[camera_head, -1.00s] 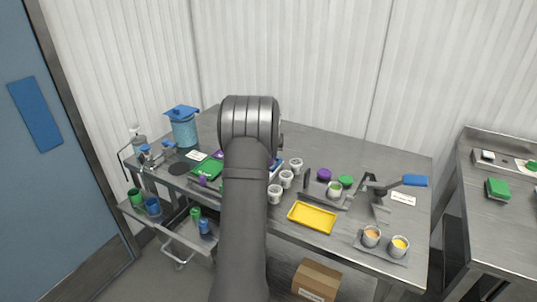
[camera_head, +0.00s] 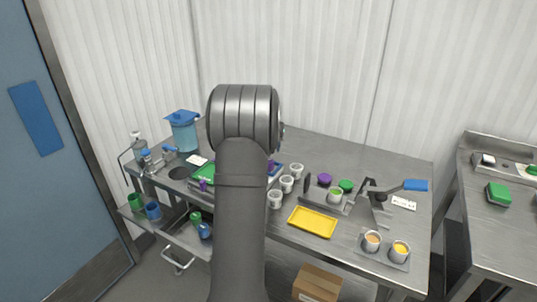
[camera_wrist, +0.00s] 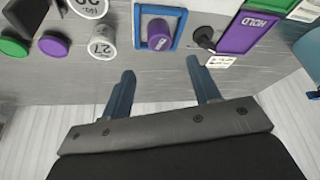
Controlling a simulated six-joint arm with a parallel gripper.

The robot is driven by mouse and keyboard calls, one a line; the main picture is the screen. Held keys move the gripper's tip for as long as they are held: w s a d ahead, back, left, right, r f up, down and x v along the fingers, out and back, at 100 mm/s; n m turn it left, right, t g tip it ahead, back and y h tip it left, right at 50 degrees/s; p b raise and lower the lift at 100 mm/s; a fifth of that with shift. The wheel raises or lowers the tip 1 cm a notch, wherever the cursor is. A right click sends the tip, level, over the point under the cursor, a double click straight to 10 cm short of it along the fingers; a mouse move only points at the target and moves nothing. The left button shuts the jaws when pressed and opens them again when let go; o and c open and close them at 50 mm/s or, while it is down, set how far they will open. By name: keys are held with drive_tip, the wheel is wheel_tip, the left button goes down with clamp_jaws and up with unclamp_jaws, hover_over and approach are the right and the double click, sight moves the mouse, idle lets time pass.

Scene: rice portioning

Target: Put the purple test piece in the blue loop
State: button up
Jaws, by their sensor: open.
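The purple test piece (camera_wrist: 159,33) stands inside the blue loop (camera_wrist: 182,28), a square frame, in the wrist view. The frame surrounds it on the tabletop. In the wrist view my gripper (camera_wrist: 161,72) is open and empty, with its two fingers apart and clear of the piece and the loop. In the head view the purple piece (camera_head: 271,165) and part of the blue loop (camera_head: 279,170) show just past my arm, which hides the rest. My fingers are hidden there.
White numbered cups (camera_wrist: 102,42) stand beside the loop. A purple HOLD panel (camera_wrist: 248,32) and a black knob-like object (camera_wrist: 204,36) lie on its other side. A yellow tray (camera_head: 312,221), a press with a blue handle (camera_head: 415,185) and two filled cups (camera_head: 400,249) stand farther right.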

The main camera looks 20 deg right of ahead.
drive_tip(key=shift+v, duration=1.7)
drive_tip(key=x, duration=1.2)
drive_tip(key=shift+f, duration=0.35)
wheel_tip(320, 180, up, 3)
drive_tip(key=shift+r, duration=0.65)
